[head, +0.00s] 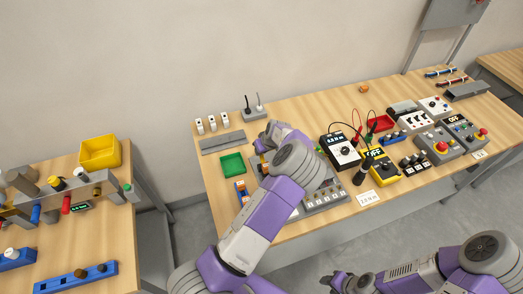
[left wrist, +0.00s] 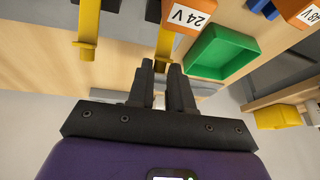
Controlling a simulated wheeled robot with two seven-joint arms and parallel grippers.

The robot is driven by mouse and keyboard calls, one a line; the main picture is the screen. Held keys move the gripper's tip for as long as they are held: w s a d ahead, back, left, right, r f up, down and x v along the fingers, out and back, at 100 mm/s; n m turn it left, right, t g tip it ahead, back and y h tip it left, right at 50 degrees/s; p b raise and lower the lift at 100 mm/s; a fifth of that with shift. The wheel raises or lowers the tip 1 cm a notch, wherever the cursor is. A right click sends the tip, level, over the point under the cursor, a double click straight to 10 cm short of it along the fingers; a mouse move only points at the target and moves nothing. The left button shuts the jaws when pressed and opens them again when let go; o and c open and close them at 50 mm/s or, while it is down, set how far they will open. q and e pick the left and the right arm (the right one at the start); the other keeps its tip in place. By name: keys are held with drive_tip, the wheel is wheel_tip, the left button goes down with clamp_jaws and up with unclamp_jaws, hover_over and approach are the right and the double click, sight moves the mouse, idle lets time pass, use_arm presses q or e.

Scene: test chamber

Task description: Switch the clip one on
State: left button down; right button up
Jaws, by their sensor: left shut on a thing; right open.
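My left gripper (left wrist: 162,80) is low over the bench, its fingers closed around the end of a yellow bar (left wrist: 164,48) beside an orange block marked 24 V (left wrist: 192,17). In the head view my left arm hides these fingers. A yellow meter (head: 384,168) reading OFF lies on the middle bench. A black and white meter (head: 343,150) with a lit reading stands left of it. Wires run near both; I cannot tell which device is the clip one. My right gripper (head: 340,281) is open at the bottom, away from the bench.
A left bench holds a yellow bin (head: 100,152). Grey floor separates the benches.

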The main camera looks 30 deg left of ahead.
sight(262, 155)
use_arm(q)
drive_tip(key=shift+s+d+t+y+b, duration=0.3)
drive_tip(key=shift+d+t+y+b, duration=0.3)
drive_tip(key=shift+b, duration=0.2)
drive_tip(key=s+d+t+y+b, duration=0.1)
drive_tip(key=b, duration=0.2)
drive_tip(key=d+t+y+b, duration=0.1)
drive_tip(key=y+b, duration=0.1)
drive_tip(key=b, duration=0.1)
drive_tip(key=s+d+t+y+b, duration=0.1)
drive_tip(key=y+b, duration=0.1)
drive_tip(key=b, duration=0.1)
drive_tip(key=shift+s+r+n+t, duration=0.1)
drive_tip(key=shift+s+n+t, duration=0.2)
drive_tip(key=shift+t, duration=0.1)
drive_tip(key=shift+s+d+r+t+y+b, duration=0.1)
drive_tip(key=shift+s+d+t+y+b, duration=0.15)
drive_tip(key=shift+b, duration=0.7)
drive_tip(key=shift+w, duration=0.1)
drive_tip(key=c, duration=1.1)
unclamp_jaws()
drive_tip(key=v, duration=0.7)
drive_tip(key=shift+d+r, duration=0.1)
drive_tip(key=shift+d, duration=0.1)
